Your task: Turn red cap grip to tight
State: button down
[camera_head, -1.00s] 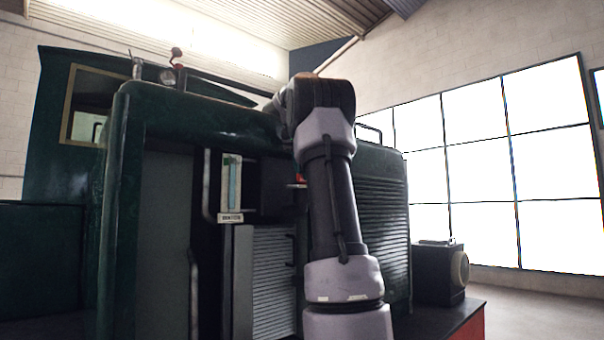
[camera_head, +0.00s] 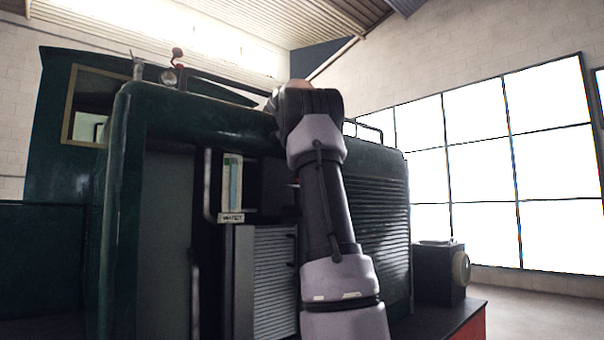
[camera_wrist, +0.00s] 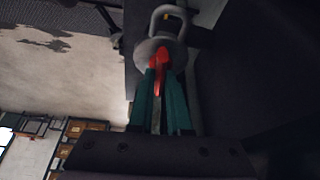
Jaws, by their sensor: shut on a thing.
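The red cap grip (camera_wrist: 160,76) shows in the wrist view as a narrow red bar in front of a round grey cap (camera_wrist: 150,47). A grey loop handle with a small yellow mark stands above the cap. My gripper (camera_wrist: 161,82) has its two green fingers on either side of the red grip, shut on it. In the head view my arm stands in front of the green tram, and the red grip and my gripper's fingers are hidden there. No tight mark can be made out.
A gauge with a label (camera_head: 232,185) and a louvred panel (camera_head: 275,280) are left of my arm. A dark box (camera_head: 438,272) stands at the right. Open floor lies beyond it.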

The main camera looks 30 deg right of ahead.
jog(key=c, duration=0.9)
grip_release()
jog(key=shift+o, duration=0.2)
jog(key=v, duration=0.7)
jog(key=shift+r, duration=0.2)
jog(key=shift+a, duration=0.15)
